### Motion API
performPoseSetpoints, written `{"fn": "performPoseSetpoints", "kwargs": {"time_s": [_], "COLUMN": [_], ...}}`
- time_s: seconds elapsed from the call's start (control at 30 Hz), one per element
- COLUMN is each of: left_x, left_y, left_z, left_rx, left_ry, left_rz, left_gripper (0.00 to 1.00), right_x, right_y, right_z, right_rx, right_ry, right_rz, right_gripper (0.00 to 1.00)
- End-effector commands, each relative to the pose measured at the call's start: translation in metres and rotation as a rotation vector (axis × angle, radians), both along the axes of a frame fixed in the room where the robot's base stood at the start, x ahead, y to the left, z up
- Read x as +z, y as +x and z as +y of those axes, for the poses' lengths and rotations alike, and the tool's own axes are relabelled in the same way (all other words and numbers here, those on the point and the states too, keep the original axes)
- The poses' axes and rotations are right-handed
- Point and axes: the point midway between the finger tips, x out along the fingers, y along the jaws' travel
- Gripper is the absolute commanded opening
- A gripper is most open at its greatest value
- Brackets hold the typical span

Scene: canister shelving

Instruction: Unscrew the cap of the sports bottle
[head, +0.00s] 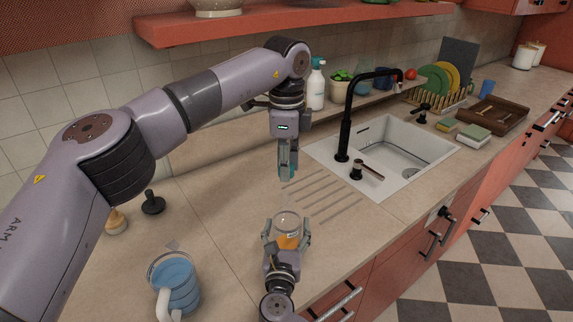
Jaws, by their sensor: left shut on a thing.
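My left gripper (287,172) points down above the counter, left of the sink. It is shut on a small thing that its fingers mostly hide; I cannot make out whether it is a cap. Below it, a clear rounded container with orange contents (287,232), perhaps the sports bottle, is near the counter's front. My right gripper (287,240) has a finger on each side of this container. I cannot tell whether the fingers press on it. The two grippers are apart.
A glass jug with blue contents (176,284) stands at the lower left. A dark stopper-like thing (153,203) is behind it. The sink (385,150) with a black faucet (345,130) lies right. A spray bottle (316,88) and red shelf (270,22) are behind.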

Motion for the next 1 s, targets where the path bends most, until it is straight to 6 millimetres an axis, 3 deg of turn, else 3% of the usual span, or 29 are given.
{"fn": "performPoseSetpoints", "kwargs": {"time_s": [0.13,0.53,1.0], "left_x": [0.000,0.000,0.000], "left_y": [0.000,0.000,0.000], "left_z": [0.000,0.000,0.000], "left_rx": [0.000,0.000,0.000], "left_ry": [0.000,0.000,0.000], "left_rz": [0.000,0.000,0.000], "left_gripper": [0.00,0.00,0.00], "right_x": [0.000,-0.001,-0.001], "right_y": [0.000,-0.007,-0.096], "right_z": [0.000,0.001,0.009], "right_rx": [0.000,0.001,0.000], "right_ry": [0.000,0.001,0.001], "right_rz": [0.000,0.002,0.003], "right_gripper": [0.80,0.80,0.80]}}
